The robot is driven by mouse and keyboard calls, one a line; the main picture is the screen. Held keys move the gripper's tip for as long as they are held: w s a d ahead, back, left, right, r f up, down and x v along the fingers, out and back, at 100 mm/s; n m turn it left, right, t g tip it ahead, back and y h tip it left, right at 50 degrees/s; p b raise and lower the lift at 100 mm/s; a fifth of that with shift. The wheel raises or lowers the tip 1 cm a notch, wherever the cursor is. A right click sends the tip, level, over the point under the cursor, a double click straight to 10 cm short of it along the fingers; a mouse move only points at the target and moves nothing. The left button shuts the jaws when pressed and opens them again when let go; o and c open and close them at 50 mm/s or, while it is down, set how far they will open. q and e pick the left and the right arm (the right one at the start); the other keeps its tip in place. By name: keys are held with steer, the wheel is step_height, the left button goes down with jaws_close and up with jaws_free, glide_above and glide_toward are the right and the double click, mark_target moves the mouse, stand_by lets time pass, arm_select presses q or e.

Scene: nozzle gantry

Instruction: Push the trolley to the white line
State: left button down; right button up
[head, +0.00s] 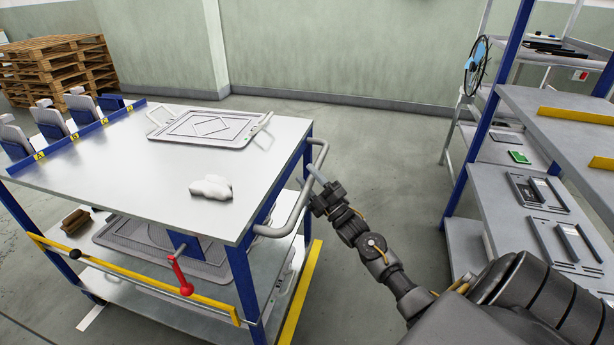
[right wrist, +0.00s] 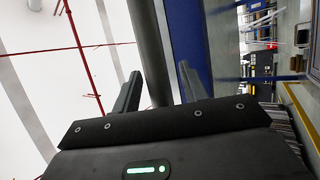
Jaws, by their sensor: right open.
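The trolley (head: 85,185) has a pale grey top, blue legs and a lower shelf. Its grey push handle (head: 297,205) sticks out on the right side. My right gripper (head: 316,180) is at that handle, with its fingers open. In the right wrist view the grey handle bar (right wrist: 148,50) runs between the two open fingers (right wrist: 158,90); I cannot tell whether they touch it. A short white strip (head: 91,317) shows on the floor at lower left, partly hidden by the trolley. My left gripper is out of view.
A tray (head: 205,128), a white lump (head: 211,188) and several grey holders lie on the trolley. A red lever (head: 180,275) hangs at its front. Shelving (head: 550,130) stands at right, pallets (head: 60,68) at back left. Floor between trolley and shelving is clear.

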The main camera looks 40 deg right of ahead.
steer(key=shift+w+r, duration=0.25)
steer(key=shift+w, duration=0.15)
jaws_close()
steer(key=shift+a, duration=0.1)
